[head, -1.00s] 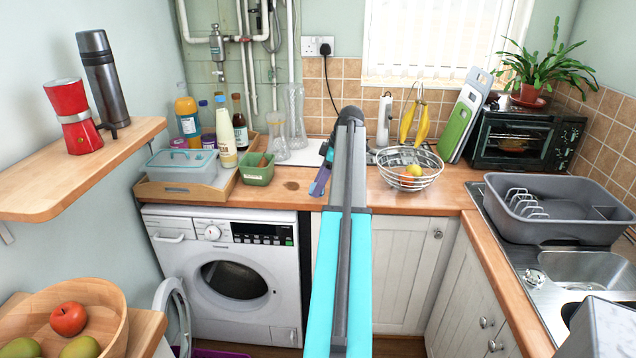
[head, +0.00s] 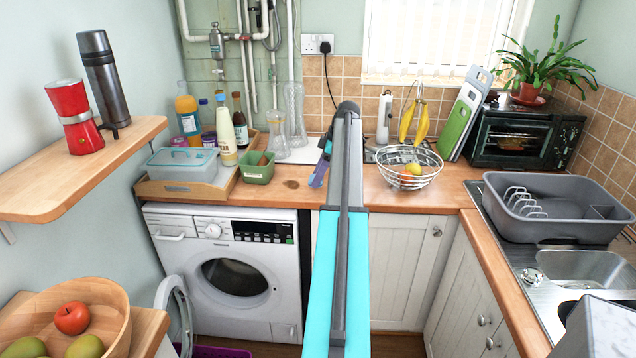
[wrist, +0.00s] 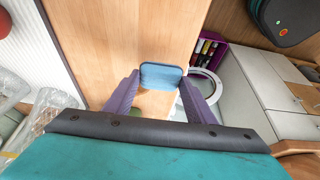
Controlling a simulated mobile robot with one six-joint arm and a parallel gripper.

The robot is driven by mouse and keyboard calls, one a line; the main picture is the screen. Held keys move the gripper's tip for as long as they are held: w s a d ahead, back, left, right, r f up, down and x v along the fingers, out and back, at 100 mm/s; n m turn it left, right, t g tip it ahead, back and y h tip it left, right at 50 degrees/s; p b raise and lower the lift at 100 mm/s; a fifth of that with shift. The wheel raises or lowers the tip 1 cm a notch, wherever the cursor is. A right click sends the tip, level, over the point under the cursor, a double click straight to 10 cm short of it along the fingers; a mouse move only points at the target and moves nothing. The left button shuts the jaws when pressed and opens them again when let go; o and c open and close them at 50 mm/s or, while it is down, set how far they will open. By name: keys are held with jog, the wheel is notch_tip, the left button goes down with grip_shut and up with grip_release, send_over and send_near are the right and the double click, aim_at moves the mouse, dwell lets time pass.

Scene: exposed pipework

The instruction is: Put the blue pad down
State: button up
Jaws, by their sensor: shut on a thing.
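The blue pad (wrist: 162,76) shows in the wrist view as a small rounded blue block between the tips of two purple fingers. My gripper (wrist: 160,82) is shut on it. In the wrist view, the wooden counter (wrist: 120,40) lies behind the pad; I cannot tell whether the pad touches it. In the head view my gripper (head: 320,172) is over the counter's front part, left of the wire fruit bowl, and my arm hides most of it. The pad cannot be made out clearly there.
The wire fruit bowl (head: 410,172) stands right of my gripper. A green tub (head: 257,168), glass vases and a wooden tray (head: 185,190) stand to the left. Bare counter (head: 292,186) lies between the tub and my gripper. The washing machine (head: 235,280) is below.

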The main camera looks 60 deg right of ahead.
jog(key=shift+w+d, duration=0.25)
jog(key=shift+d, duration=0.05)
jog(key=shift+f+p, duration=0.7)
jog(key=shift+f, duration=1.1)
jog(key=shift+f, duration=0.15)
jog(key=o, duration=0.9)
jog(key=shift+o, duration=0.2)
jog(key=b+v, duration=0.2)
jog(key=v, duration=1)
jog(key=shift+a, duration=0.1)
